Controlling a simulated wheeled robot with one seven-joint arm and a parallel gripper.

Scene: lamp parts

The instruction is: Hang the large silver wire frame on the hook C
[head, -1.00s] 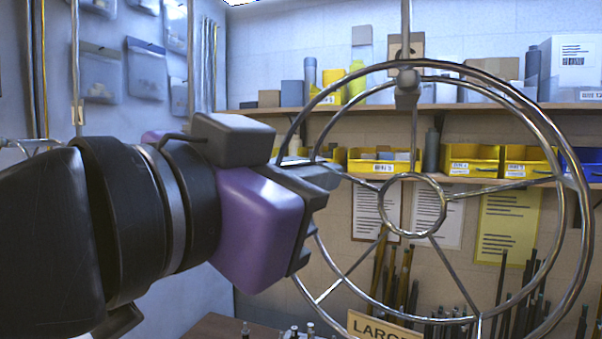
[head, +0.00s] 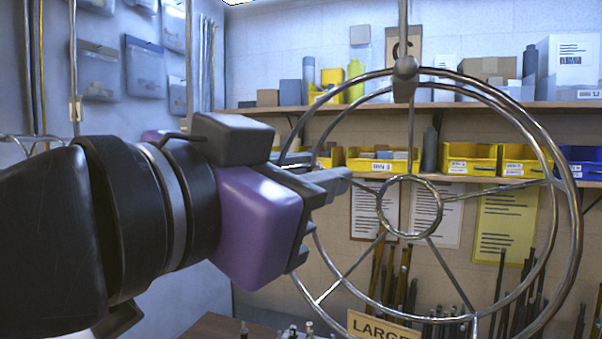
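The large silver wire frame (head: 576,232) is a pair of big rings with a small hub ring and spokes. It is upright at centre right. Its top meets the grey end piece (head: 405,68) of a thin vertical rod, in front of a card marked C (head: 412,45). Whether the rim rests in the hook is hard to tell. My gripper (head: 318,171), purple and dark grey, is at the frame's left side. Its fingers look spread, with one near finger reaching across the left rim. The exact contact with the wire is hidden.
A shelf (head: 300,108) with bottles and boxes, and yellow bins (head: 380,160) below it, line the back wall. A LARGE sign (head: 382,326) stands under the frame. Several dark rods lean at lower right. Clear packets hang on the left wall.

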